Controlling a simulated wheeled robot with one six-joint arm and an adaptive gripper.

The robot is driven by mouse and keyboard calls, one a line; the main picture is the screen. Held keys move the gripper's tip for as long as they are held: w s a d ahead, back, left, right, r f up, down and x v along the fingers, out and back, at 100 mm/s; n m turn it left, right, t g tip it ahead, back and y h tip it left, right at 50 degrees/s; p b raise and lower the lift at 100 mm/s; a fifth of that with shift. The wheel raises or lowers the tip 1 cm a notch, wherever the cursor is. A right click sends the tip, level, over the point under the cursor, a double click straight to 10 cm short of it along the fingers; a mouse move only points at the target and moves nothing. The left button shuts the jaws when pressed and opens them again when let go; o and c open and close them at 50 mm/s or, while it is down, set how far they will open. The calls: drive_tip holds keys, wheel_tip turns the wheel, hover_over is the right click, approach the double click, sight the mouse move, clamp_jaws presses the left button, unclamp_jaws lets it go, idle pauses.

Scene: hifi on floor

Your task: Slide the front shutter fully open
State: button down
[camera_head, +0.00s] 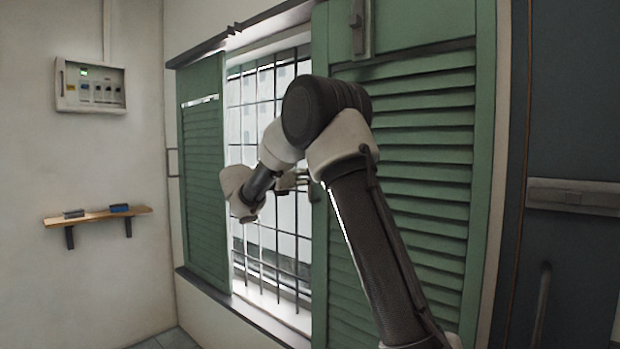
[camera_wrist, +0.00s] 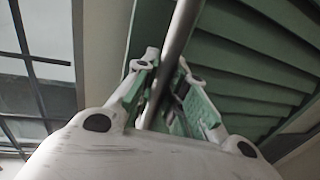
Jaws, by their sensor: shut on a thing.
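The near green louvred shutter (camera_head: 410,150) covers the right part of the window in the head view. It also shows in the wrist view (camera_wrist: 235,50). My gripper (camera_head: 298,182) is at this shutter's left edge, partly hidden behind my arm. In the wrist view my gripper (camera_wrist: 163,80) has its fingers closed around a grey bar handle (camera_wrist: 182,30) that runs along the shutter's edge. A second green shutter (camera_head: 204,170) stands at the left end of the window. Between the two shutters the barred window (camera_head: 285,235) is uncovered.
A top rail (camera_head: 240,32) and a sill (camera_head: 262,318) run along the window. A switch box (camera_head: 90,86) and a small wooden shelf (camera_head: 97,216) with two small items are on the left wall. A dark door (camera_head: 575,120) stands at the right.

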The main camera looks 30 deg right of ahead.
drive_tip(key=shift+s+d+f, duration=0.1)
drive_tip(key=shift+s+d, duration=0.05)
drive_tip(key=shift+s, duration=0.25)
drive_tip(key=c, duration=1.5)
unclamp_jaws()
drive_tip(key=shift+s, duration=0.15)
drive_tip(key=shift+o, duration=0.2)
drive_tip(key=s+a, duration=0.1)
drive_tip(key=a, duration=1)
drive_tip(key=shift+s+a, duration=0.35)
drive_tip(key=shift+a, duration=0.05)
